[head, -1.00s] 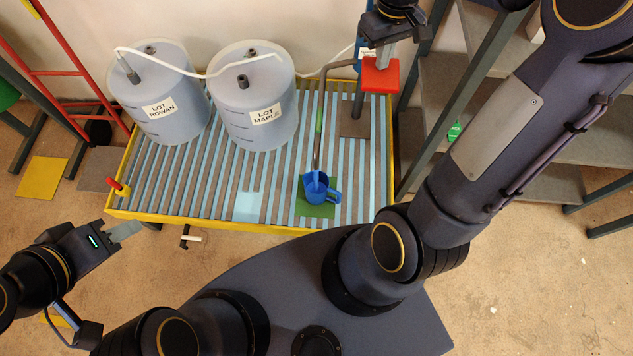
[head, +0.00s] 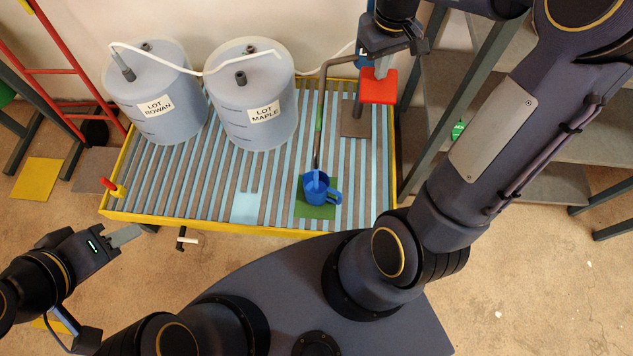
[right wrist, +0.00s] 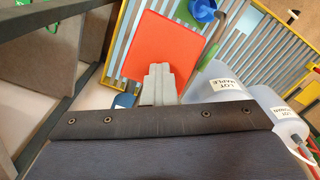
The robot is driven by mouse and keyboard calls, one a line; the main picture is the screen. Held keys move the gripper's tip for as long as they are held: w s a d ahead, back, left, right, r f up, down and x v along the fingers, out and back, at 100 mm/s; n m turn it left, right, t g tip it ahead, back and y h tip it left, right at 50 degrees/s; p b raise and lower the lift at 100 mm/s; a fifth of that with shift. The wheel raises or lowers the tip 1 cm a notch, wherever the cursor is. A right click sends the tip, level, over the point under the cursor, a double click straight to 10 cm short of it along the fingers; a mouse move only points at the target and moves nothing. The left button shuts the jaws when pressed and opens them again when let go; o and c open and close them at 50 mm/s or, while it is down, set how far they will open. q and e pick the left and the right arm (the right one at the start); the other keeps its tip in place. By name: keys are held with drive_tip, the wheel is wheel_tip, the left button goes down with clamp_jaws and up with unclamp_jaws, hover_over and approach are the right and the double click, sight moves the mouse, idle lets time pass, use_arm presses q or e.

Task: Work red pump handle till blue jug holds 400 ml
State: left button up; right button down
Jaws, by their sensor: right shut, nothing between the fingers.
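The red pump handle (head: 378,90) is a flat red plate on top of the pump at the back right of the slatted tray. My right gripper (head: 382,68) is shut and empty, pointing down at the plate. In the right wrist view its fingertips (right wrist: 160,70) lie over the red plate (right wrist: 160,45) and seem to touch it. The blue jug (head: 312,192) stands upright on a green square (head: 318,211), under the end of the pump's thin pipe (head: 317,150). Its liquid level cannot be read. My left gripper (head: 125,235) hangs off the tray's front left corner, away from everything.
Two translucent drums, LOT ROWAN (head: 155,95) and LOT MAPLE (head: 250,100), stand on the tray with a white hose (head: 200,72) over them. A red-and-yellow valve (head: 113,188) sits at the left corner. Grey shelving (head: 540,130) stands close on the right.

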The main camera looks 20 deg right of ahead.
drive_tip(key=shift+f+b, duration=1)
drive_tip(key=shift+f, duration=0.65)
wheel_tip(320, 180, up, 15)
drive_tip(key=p, duration=1.3)
